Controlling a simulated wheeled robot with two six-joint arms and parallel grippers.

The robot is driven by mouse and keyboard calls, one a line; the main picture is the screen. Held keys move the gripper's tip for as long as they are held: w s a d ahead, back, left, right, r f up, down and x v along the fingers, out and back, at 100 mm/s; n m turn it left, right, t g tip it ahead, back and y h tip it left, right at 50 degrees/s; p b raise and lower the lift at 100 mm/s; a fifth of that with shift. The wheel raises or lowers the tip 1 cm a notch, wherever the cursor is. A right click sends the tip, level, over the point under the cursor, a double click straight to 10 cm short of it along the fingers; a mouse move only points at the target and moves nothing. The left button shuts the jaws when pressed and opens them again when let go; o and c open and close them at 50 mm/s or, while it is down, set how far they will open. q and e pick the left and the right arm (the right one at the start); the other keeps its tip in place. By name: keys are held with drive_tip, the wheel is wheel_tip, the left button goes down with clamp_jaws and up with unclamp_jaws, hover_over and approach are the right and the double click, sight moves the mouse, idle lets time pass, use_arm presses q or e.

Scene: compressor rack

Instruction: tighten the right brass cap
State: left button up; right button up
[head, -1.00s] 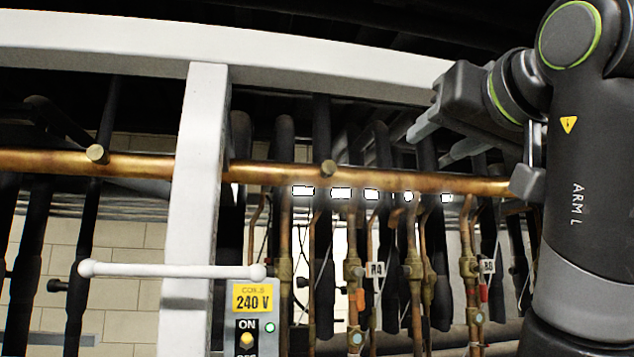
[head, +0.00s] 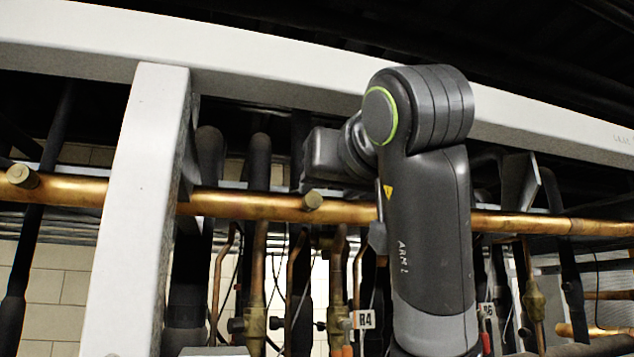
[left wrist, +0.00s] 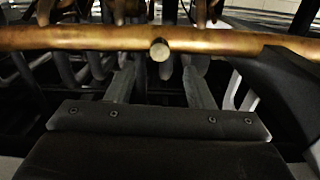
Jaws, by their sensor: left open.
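The right brass cap (head: 312,200) is a short round stub on the front of the horizontal copper pipe (head: 250,205), right of the white post. It also shows end-on in the left wrist view (left wrist: 160,49). My left gripper (left wrist: 159,70) is open and empty. In the left wrist view its two grey fingers point toward the pipe, one to each side of the cap's line, and the cap appears just beyond their tips. In the head view its dark body is just above and behind the cap, with the fingertips hidden. My right gripper is out of view.
Another brass cap (head: 22,176) sits on the pipe left of the white post (head: 140,215). A white beam (head: 270,75) runs above. Dark insulated pipes and copper lines with valves crowd below and behind, one with an R4 tag (head: 364,320).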

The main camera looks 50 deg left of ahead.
sight(314, 200)
use_arm(q)
drive_tip(key=p+x, duration=0.2)
drive_tip(key=x, duration=0.3)
drive_tip(key=shift+w+a+r, duration=0.1)
drive_tip(key=shift+a+r, duration=0.1)
drive_tip(key=shift+w+a+f, duration=0.15)
drive_tip(key=shift+w+a, duration=0.1)
drive_tip(key=shift+a, duration=0.25)
drive_tip(key=shift+d, duration=0.1)
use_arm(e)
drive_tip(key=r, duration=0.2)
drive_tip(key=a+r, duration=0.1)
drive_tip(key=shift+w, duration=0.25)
